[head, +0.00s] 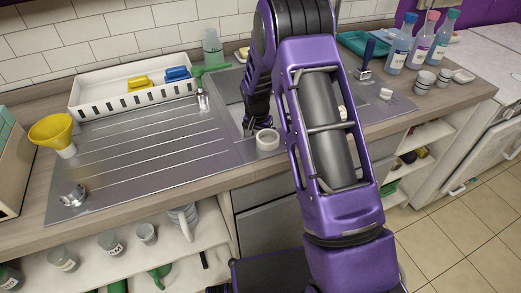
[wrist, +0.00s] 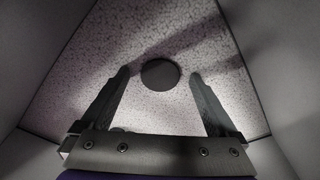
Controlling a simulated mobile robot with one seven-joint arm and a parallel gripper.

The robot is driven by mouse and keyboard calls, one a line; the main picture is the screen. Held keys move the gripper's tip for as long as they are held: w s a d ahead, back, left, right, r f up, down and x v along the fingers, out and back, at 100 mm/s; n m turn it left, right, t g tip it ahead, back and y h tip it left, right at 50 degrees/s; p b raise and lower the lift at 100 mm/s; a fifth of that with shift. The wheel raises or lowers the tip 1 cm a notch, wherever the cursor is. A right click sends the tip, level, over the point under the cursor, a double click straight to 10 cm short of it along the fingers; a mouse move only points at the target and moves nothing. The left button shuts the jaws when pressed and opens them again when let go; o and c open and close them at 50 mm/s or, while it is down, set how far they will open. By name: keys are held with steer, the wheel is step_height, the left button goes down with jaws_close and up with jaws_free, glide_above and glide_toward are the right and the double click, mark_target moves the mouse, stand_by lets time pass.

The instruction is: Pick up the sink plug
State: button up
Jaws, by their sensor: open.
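In the wrist view a dark round disc, which looks like the sink plug (wrist: 160,73), lies on the pale speckled bottom of a grey-walled basin. My gripper (wrist: 160,73) is open, with one finger on each side of the disc and a gap to each. I cannot tell how high the fingertips are above the bottom. In the head view my gripper (head: 252,124) reaches down at the sink (head: 228,113), and the plug is hidden there.
A white ring-shaped item (head: 267,140) stands at the sink's front edge, close to my gripper. A ribbed steel drainboard (head: 140,140) lies to the left, with a white tray (head: 118,97) behind it. Bottles (head: 421,40) and small cups stand at the right.

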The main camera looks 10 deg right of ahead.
steer(key=shift+w+f, duration=0.1)
steer(key=shift+f, duration=0.35)
steer(key=c, duration=1.5)
steer(key=shift+r, duration=0.1)
step_height(320, 180, up, 10)
steer(key=shift+f+p, duration=0.1)
steer(key=shift+p, duration=0.4)
